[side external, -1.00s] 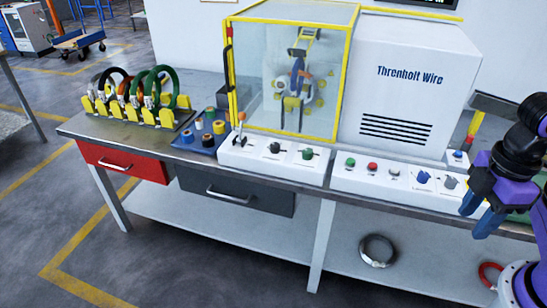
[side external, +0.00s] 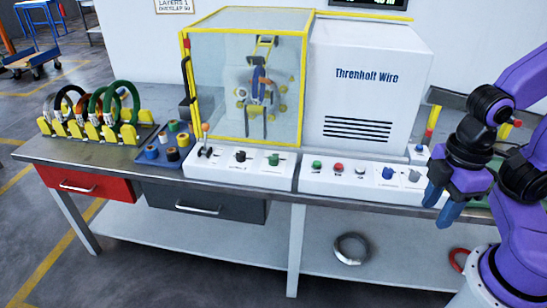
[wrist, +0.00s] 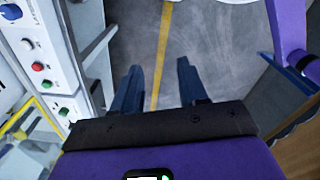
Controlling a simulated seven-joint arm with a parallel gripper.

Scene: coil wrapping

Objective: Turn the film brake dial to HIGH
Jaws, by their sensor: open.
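The right panel (side external: 350,183) carries a blue dial (side external: 388,173) and a grey dial (side external: 414,176). My gripper (side external: 441,203) is open and empty, pointing down just right of the grey dial, near the bench's front edge. In the wrist view, its blue fingers (wrist: 158,84) are apart over bare floor.
Green (side external: 317,165), red (side external: 338,168) and white buttons sit left of the blue dial. Behind stand a yellow-framed glass enclosure (side external: 215,100) and a white cabinet (side external: 370,75). Coils on a rack (side external: 80,130) and a blue tray of spools (side external: 150,165) are at left.

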